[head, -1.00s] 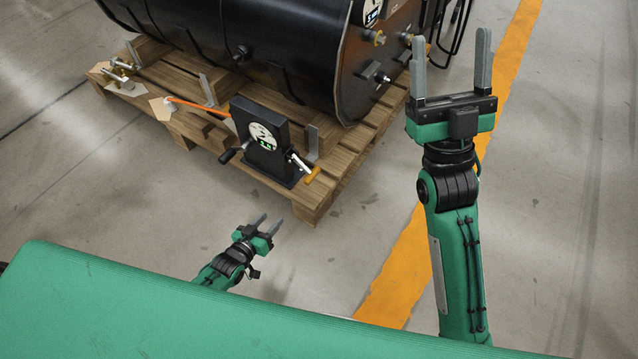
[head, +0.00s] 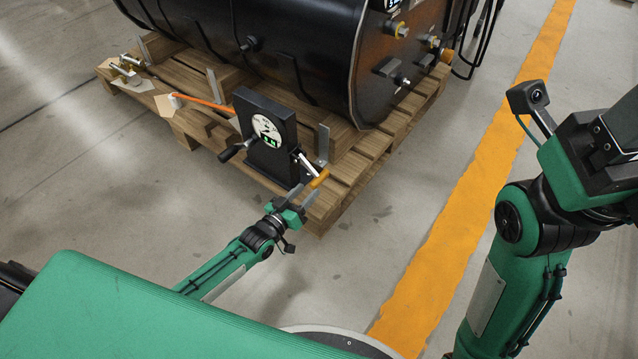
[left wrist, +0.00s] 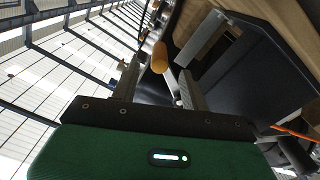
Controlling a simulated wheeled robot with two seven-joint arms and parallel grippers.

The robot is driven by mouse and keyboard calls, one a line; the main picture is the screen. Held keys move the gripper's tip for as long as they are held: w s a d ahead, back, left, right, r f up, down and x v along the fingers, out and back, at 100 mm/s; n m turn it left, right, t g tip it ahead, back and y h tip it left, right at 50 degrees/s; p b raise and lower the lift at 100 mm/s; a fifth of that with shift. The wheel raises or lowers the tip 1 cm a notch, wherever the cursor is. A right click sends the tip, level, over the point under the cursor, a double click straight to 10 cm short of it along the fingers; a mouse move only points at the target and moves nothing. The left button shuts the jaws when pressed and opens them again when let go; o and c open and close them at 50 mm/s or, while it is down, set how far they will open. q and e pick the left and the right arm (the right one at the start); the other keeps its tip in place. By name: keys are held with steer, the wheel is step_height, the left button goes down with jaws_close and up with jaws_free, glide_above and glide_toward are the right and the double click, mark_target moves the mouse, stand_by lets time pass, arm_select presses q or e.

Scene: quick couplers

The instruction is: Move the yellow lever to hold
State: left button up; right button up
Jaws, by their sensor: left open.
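The yellow lever (head: 320,179) is a silver rod with a yellow grip, on the right side of a black gauge box (head: 268,152). It slants down to the right. My left gripper (head: 304,195) is open, its fingertips close below the lever's grip. In the left wrist view the yellow grip (left wrist: 159,57) shows between and just ahead of the two fingertips (left wrist: 158,72); I cannot tell whether either touches it. The hold mark is not readable. My right arm is at the right edge, its wrist (head: 590,160) partly cut off and its fingers not clearly seen.
The box stands on a wooden pallet (head: 345,185) in front of a large black tank (head: 300,70). A black-handled crank (head: 232,152) is on the box's left side. An orange rod (head: 205,103) lies behind it.

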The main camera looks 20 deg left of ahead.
mark_target(318, 180)
arm_select(q)
steer(key=b+x, duration=0.2)
steer(key=x, duration=0.4)
steer(key=shift+w+d+b, duration=0.1)
steer(key=shift+w+b, duration=0.2)
steer(key=shift+w, duration=0.1)
